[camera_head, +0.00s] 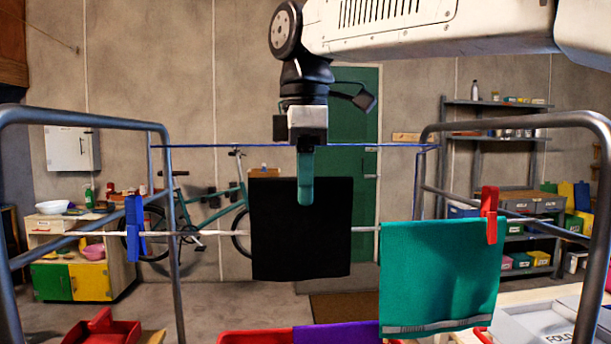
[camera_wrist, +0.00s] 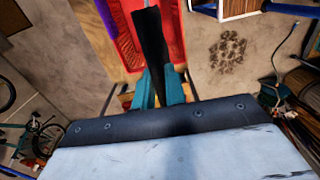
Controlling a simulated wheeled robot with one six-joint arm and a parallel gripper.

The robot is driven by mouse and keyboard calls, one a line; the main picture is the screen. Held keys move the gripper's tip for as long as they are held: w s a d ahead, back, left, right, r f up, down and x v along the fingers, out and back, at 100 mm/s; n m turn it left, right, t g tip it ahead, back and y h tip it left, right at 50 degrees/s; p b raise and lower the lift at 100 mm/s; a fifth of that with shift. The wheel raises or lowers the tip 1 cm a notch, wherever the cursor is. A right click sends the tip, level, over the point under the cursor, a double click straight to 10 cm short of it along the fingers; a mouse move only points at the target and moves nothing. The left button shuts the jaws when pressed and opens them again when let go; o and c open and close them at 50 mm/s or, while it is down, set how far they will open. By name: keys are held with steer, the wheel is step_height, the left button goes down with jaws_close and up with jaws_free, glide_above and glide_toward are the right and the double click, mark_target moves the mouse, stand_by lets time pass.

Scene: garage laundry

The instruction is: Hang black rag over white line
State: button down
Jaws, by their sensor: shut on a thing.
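The black rag (camera_head: 300,235) hangs flat and upright from my gripper (camera_head: 305,190), whose teal fingers are shut on its top edge. The white line (camera_head: 215,233) runs across the rack, and the rag covers its middle stretch. The rag's top edge is above the line and its lower edge below, on the near side in the picture. I cannot tell whether it touches the line. In the wrist view the rag (camera_wrist: 152,38) shows as a dark strip between the teal fingers (camera_wrist: 158,88).
A green cloth (camera_head: 440,275) hangs on the line at the right, with a red clip (camera_head: 490,213). A blue clip (camera_head: 136,228) sits at the left. Metal rack frames (camera_head: 172,215) stand either side. A blue line (camera_head: 230,146) runs behind. A red bin (camera_head: 255,337) is below.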

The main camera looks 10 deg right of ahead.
mark_target(305, 229)
steer(key=shift+f, duration=3.3)
